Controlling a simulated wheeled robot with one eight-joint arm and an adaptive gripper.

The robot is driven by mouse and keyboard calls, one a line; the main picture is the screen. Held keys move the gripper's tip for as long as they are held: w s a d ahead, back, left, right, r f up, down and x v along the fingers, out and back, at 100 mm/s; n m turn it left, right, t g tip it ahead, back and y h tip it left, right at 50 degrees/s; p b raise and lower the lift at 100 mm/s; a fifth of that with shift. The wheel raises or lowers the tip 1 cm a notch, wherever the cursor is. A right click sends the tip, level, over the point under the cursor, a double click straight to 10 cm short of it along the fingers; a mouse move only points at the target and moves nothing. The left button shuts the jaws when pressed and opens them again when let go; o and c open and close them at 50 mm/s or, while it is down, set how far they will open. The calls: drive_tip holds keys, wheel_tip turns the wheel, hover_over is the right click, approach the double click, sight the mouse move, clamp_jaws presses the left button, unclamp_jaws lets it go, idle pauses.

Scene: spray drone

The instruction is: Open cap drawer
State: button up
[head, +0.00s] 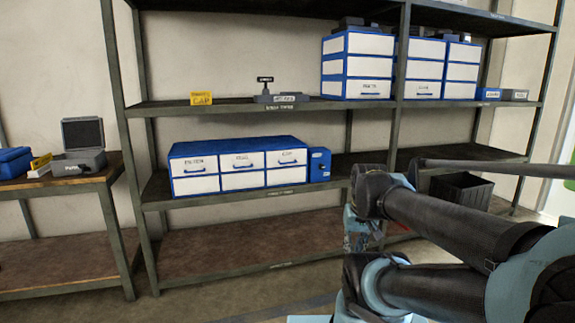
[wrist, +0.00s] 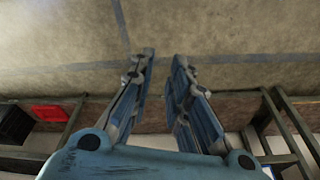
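A blue cabinet with white drawer fronts (head: 237,143) stands on the middle shelf in the head view. Its top row has three labelled drawers with blue handles. The right one (head: 287,160) has a small label that seems to read CAP; all its drawers look shut. My gripper (wrist: 162,58) is open and empty in the wrist view, with floor beyond its fingers. In the head view my arm is at the right, apart from the cabinet, and the gripper is mostly hidden by the arm links.
A small blue box (head: 319,164) stands right beside the cabinet. A yellow sign reading CAP (head: 201,98) and taller drawer stacks (head: 357,65) are on the shelf above. A rack post (head: 131,150) stands left of the cabinet. A black crate (head: 462,189) is at the right.

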sight(290, 163)
drive_tip(key=w+a+r+m+t+y, duration=0.1)
drive_tip(key=w+a+r+m+t, duration=0.2)
drive_tip(key=w, duration=0.9)
drive_tip(key=w+a+r+m+t+y, duration=0.15)
drive_tip(key=w+a+r, duration=0.25)
drive_tip(key=w, duration=0.8)
drive_tip(key=w+a+r+m+t+y, duration=0.1)
drive_tip(key=w+a+r+t+y, duration=0.2)
drive_tip(key=w, duration=1)
drive_tip(key=w+a+f+m+t, duration=0.1)
drive_tip(key=w+a+f+m, duration=0.2)
drive_tip(key=w, duration=1.1)
drive_tip(key=w+a+f+m+t, duration=0.2)
drive_tip(key=w+a+f+m, duration=0.1)
drive_tip(key=w, duration=1.1)
drive_tip(key=w+a+f+m+t+h, duration=0.1)
drive_tip(key=w+a+f+m+t, duration=0.1)
drive_tip(key=w, duration=1.3)
drive_tip(key=shift+w+a+f+m, duration=0.1)
drive_tip(key=shift+a+f+m, duration=0.35)
drive_tip(key=shift+a+f, duration=0.25)
clamp_jaws()
